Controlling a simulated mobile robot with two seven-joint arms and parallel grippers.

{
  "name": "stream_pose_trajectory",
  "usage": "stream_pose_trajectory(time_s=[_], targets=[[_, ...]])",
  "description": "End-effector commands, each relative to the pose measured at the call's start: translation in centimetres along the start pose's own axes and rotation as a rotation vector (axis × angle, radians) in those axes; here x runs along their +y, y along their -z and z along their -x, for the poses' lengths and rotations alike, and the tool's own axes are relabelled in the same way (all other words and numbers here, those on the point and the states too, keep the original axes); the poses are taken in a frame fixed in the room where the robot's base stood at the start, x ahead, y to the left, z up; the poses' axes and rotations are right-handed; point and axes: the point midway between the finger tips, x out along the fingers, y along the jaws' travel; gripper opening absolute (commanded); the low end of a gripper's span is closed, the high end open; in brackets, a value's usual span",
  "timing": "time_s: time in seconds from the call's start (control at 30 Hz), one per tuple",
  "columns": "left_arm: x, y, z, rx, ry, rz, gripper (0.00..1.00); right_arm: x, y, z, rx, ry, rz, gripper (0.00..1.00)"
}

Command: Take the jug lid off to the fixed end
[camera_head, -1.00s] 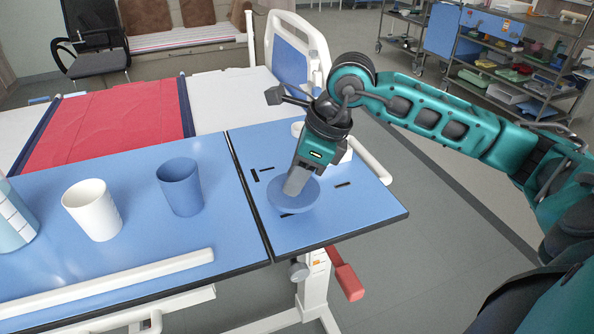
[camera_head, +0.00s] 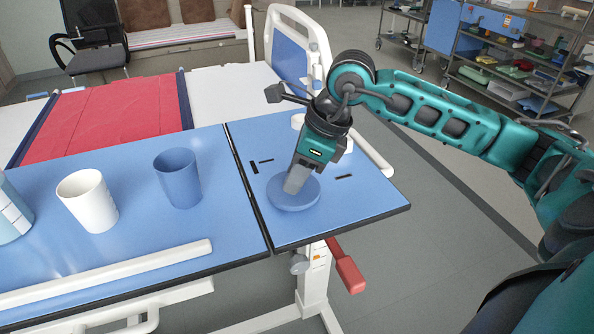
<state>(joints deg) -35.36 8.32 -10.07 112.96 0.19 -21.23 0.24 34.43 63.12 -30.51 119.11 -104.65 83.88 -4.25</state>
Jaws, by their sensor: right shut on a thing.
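The blue round jug lid (camera_head: 296,198) is at the small right-hand section of the overbed table, the fixed end (camera_head: 350,213). My right gripper (camera_head: 296,182) points down over the lid and is shut on it, with the grip itself partly hidden by the fingers. The lid looks to be at or just above the surface; I cannot tell whether it touches. The jug (camera_head: 12,215), pale blue with white marks, stands at the left edge, cut off by the frame. My left gripper is not in view.
A blue cup (camera_head: 178,180) and a white cup (camera_head: 88,203) stand on the larger table section. A white rail (camera_head: 110,276) runs along its front edge. A white round thing (camera_head: 298,122) sits behind my gripper. Dark slots mark the fixed end.

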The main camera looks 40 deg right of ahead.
Motion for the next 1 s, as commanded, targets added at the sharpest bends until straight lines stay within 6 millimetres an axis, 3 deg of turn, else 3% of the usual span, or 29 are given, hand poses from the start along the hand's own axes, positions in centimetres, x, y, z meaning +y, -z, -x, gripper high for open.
stream_pose_trajectory(time_s=[0.6, 0.63, 0.9, 1.0], targets=[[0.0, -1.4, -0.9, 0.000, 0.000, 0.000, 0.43, 0.0, 0.6, -1.6, 0.000, 0.000, 0.000, 0.00], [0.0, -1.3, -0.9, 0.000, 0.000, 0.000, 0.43, 0.0, 0.6, -1.4, 0.000, 0.001, 0.000, 0.32], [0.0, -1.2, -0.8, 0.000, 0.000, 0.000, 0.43, 0.0, 0.6, -1.4, 0.000, 0.000, 0.000, 0.58], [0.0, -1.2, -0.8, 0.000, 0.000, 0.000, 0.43, 0.0, 0.6, -1.4, 0.000, 0.000, 0.000, 0.60]])
